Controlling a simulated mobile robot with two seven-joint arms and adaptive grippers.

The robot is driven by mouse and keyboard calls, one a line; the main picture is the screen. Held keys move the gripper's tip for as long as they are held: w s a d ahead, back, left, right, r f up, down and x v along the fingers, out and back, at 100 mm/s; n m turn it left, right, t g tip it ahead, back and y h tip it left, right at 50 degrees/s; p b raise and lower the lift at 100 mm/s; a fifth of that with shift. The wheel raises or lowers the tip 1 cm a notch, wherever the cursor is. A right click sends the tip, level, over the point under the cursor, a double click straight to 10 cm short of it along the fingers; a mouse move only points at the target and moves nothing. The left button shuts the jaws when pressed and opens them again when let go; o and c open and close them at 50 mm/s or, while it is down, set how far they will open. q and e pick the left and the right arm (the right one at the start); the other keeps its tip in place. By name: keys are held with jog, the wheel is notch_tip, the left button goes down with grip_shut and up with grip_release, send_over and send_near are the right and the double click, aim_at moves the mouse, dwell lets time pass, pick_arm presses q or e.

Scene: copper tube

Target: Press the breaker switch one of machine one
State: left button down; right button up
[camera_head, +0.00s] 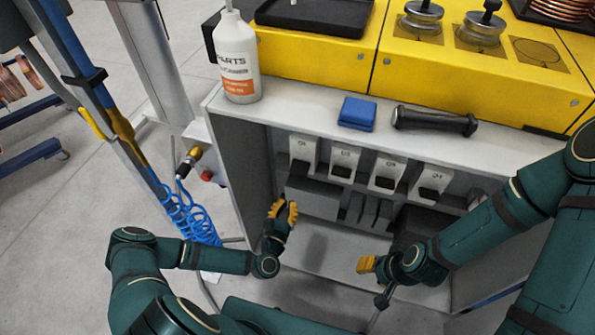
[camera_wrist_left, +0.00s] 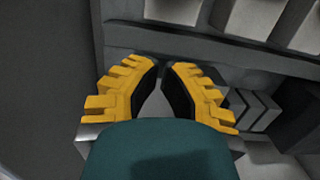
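A row of pale breaker switches with dark lower parts sits inside the open grey cabinet (camera_head: 235,150) under the yellow machine (camera_head: 300,62). The leftmost breaker switch (camera_head: 303,148) bears a small label that is hard to read. It also shows cut off at the top of the left wrist view (camera_wrist_left: 173,10). My left gripper (camera_head: 284,208) is below and left of it, apart from it. Its yellow fingers (camera_wrist_left: 162,64) have their tips nearly together, with nothing held. My right gripper (camera_head: 367,264) is low in front of the cabinet, its fingers small and partly hidden.
Other breakers (camera_head: 343,160) stand to the right, above dark boxes (camera_head: 313,197). A white bottle (camera_head: 238,58), a blue box (camera_head: 357,113) and a black cylindrical tool (camera_head: 435,121) are on the cabinet top. A blue coiled hose (camera_head: 190,215) hangs at the left.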

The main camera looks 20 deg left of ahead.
aim_at(300, 167)
dwell(0.3)
pick_arm(q)
jog(key=w+r, duration=0.4)
jog(key=w, duration=0.4)
jog(key=shift+d+r, duration=0.15)
jog(key=shift+r, duration=0.15)
dwell(0.4)
